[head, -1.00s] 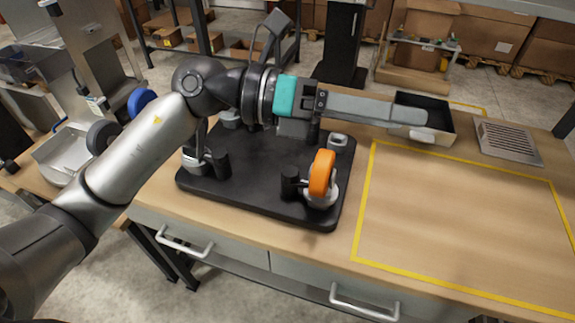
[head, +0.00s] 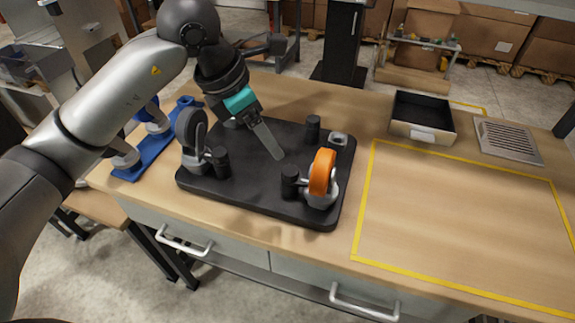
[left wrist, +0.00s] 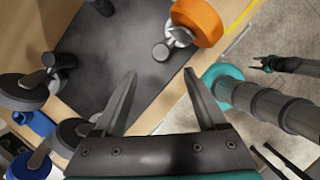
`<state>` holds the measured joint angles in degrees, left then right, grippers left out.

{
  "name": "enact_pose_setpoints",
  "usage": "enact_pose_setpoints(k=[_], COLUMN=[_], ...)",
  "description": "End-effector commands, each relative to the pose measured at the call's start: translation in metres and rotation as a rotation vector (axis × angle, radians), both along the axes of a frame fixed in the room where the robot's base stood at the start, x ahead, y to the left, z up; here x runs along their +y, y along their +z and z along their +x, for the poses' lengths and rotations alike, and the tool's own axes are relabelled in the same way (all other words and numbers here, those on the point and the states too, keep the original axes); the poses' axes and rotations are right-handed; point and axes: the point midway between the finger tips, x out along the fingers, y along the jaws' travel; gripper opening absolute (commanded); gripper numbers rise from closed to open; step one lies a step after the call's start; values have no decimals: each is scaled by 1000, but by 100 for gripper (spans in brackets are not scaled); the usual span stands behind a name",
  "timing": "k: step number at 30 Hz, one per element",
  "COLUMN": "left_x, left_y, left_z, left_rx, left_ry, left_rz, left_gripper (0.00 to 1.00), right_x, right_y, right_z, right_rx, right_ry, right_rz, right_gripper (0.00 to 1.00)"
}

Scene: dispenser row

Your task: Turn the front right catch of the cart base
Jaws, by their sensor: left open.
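The cart base (head: 245,150) is a black plate lying on the wooden bench. At its front right corner an orange-wheeled caster (head: 322,172) stands beside a black knobbed catch (head: 290,182). In the left wrist view the orange caster (left wrist: 198,20) and this catch (left wrist: 161,51) show ahead of my fingers. My left gripper (head: 275,152) is above the plate, pointing down and right, behind and left of the catch and apart from it. In the left wrist view its fingers (left wrist: 160,76) are spread with nothing between them. My right gripper (left wrist: 264,64) shows small there; its finger opening is unclear.
A grey-wheeled caster (head: 191,140) and another catch (head: 217,160) stand at the plate's front left. A back right catch (head: 313,128) rises near the far edge. A blue rack (head: 152,147) holds casters at left. An open black bin (head: 423,115) stands right; the yellow-outlined area (head: 460,210) is clear.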

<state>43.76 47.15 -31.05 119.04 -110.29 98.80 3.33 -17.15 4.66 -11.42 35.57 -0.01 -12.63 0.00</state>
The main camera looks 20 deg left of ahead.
Motion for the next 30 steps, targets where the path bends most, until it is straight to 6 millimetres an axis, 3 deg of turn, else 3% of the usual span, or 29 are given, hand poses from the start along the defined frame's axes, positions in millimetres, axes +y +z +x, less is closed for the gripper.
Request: enact_pose_setpoints(k=[6, 15, 28, 30], left_x=[-15, -28, -31, -31], left_y=[-48, -91, -101, -101], left_z=[12, 25, 28, 28], left_rx=[6, 3, 0, 0], left_ry=[-1, -2, -2, -2], left_rz=[-3, -3, -2, -2], left_gripper=[74, 74, 74, 67], right_x=[0, 1, 2, 2], right_y=[-3, -6, -6, -6], right_z=[0, -1, -1, -1], right_rx=[1, 1, 2, 2], right_ry=[1, 1, 0, 0], right_rz=[1, 2, 3, 3], right_gripper=[50, 50, 50, 50])
